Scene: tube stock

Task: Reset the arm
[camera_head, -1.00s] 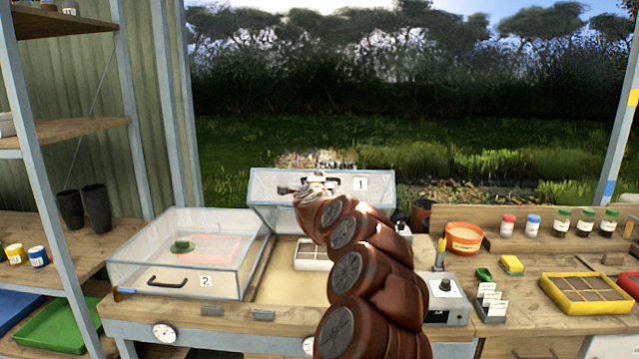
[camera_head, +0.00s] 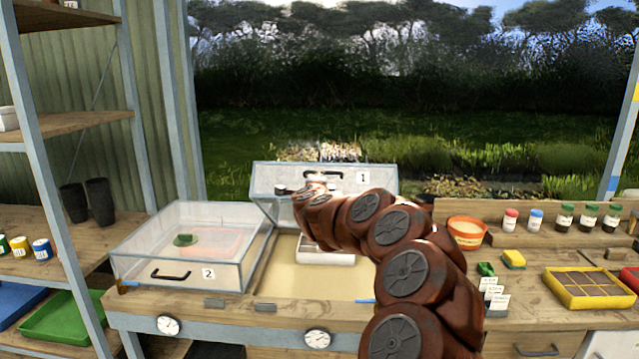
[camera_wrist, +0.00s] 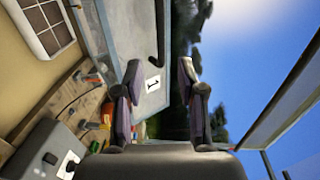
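My arm reaches from the lower right over the bench in the head view. Its end, my gripper (camera_head: 308,186), is in front of the raised clear lid marked 1 (camera_head: 270,182); I cannot tell from there how far apart they are. In the wrist view my gripper (camera_wrist: 160,72) has its two fingers well apart with nothing between them. The lid marked 1 (camera_wrist: 146,100) and its dark handle show beyond the fingers. The gripper's fingers are too small to make out in the head view.
The clear lid marked 2 (camera_head: 190,250) is down, with a green item under it. A pale divided tray (camera_head: 318,256) lies in the open bed. A yellow tray (camera_head: 590,296), orange pot (camera_head: 467,232) and several bottles stand right. Shelves (camera_head: 75,125) stand left.

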